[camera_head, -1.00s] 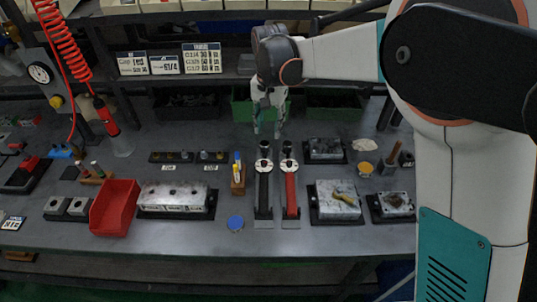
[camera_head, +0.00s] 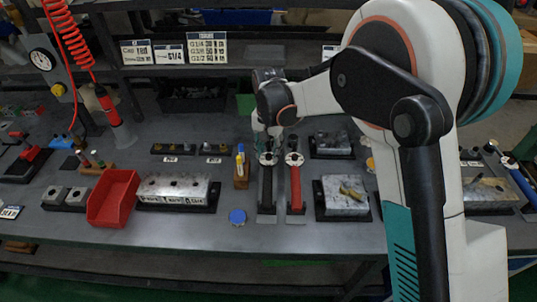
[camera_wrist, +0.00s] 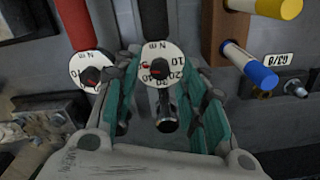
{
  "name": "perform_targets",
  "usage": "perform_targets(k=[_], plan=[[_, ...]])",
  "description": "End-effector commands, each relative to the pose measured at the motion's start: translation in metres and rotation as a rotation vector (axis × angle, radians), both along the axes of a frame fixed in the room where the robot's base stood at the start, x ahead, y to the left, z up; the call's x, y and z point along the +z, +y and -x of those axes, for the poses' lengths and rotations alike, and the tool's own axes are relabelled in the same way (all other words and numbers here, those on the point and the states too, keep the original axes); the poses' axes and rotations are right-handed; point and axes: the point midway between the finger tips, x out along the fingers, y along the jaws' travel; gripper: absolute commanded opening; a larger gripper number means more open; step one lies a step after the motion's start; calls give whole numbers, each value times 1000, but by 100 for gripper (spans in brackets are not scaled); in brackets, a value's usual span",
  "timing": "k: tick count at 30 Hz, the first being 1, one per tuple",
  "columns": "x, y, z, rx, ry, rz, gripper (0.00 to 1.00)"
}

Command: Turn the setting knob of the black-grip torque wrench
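The black-grip torque wrench (camera_head: 266,188) lies on the bench with its round white dial toward the back. In the wrist view its dial (camera_wrist: 153,52) shows numbers, "N m" and a dark setting knob (camera_wrist: 160,69) at the centre. My gripper (camera_head: 267,143) points down over the far end of this wrench. In the wrist view my gripper (camera_wrist: 162,85) is open, with its teal-padded fingers on either side of the dial and knob. I cannot tell whether a finger touches. The red-grip torque wrench (camera_head: 295,188) lies alongside; its dial (camera_wrist: 84,64) is just outside the left finger.
A wooden holder (camera_head: 241,178) with coloured markers stands close to the left of the black-grip wrench. A metal block (camera_head: 340,206) sits to the right of the red one. The front bench strip is mostly clear.

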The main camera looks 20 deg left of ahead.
Motion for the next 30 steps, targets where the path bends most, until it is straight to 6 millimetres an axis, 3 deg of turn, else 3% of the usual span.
perform_targets(k=[12,18,30], plan=[[-9,0,0,0,0,0,39],[-8,0,0,0,0,0,0],[-8,0,0,42,0,0,0]])
